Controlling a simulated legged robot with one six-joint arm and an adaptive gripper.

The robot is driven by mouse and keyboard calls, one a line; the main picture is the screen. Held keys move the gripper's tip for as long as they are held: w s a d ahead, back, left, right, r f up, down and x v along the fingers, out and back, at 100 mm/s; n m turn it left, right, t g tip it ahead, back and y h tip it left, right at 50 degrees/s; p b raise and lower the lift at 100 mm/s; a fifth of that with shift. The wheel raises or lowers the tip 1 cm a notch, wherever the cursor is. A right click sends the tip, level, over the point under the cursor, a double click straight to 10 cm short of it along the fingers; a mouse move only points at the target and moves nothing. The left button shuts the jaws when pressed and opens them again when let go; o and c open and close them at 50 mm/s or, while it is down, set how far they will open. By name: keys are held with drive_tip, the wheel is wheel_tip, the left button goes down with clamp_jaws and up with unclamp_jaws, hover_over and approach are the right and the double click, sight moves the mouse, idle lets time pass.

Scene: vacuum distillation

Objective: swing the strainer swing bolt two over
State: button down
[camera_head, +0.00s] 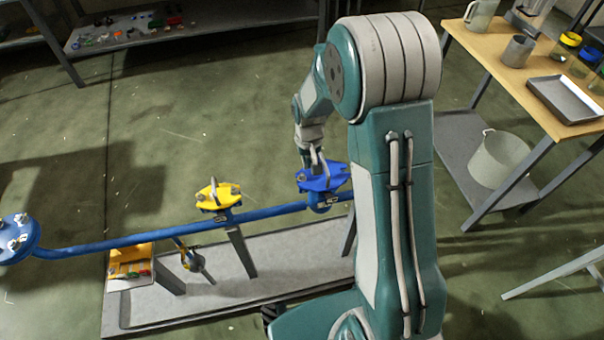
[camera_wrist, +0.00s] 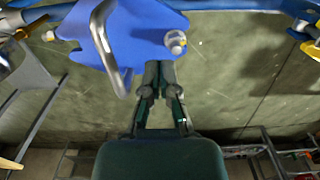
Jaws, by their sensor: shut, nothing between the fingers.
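The strainer's blue cover (camera_head: 322,178) sits on the blue pipe at the right, partly behind my arm. In the wrist view the blue cover (camera_wrist: 150,30) fills the top, with a bent grey metal handle (camera_wrist: 104,45) rising from it. A swing bolt with a round nut (camera_wrist: 175,42) shows at the cover's right side, and another bolt (camera_wrist: 50,36) at its left. I cannot tell which of them is number two. My gripper (camera_head: 314,160) is at the cover; in the wrist view its shut, empty fingers (camera_wrist: 159,68) end just below the right nut. Contact with it is unclear.
A yellow cover (camera_head: 218,196) stands on the same blue pipe (camera_head: 130,239), left of the blue one. A blue flange (camera_head: 16,238) is at the far left. A wooden-topped table (camera_head: 505,70) stands right; floor behind the pipe is clear.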

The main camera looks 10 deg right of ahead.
drive_tip(key=shift+a+r, duration=0.15)
drive_tip(key=shift+r, duration=1.25)
drive_tip(key=shift+a+r, duration=0.15)
drive_tip(key=shift+r, duration=1.2)
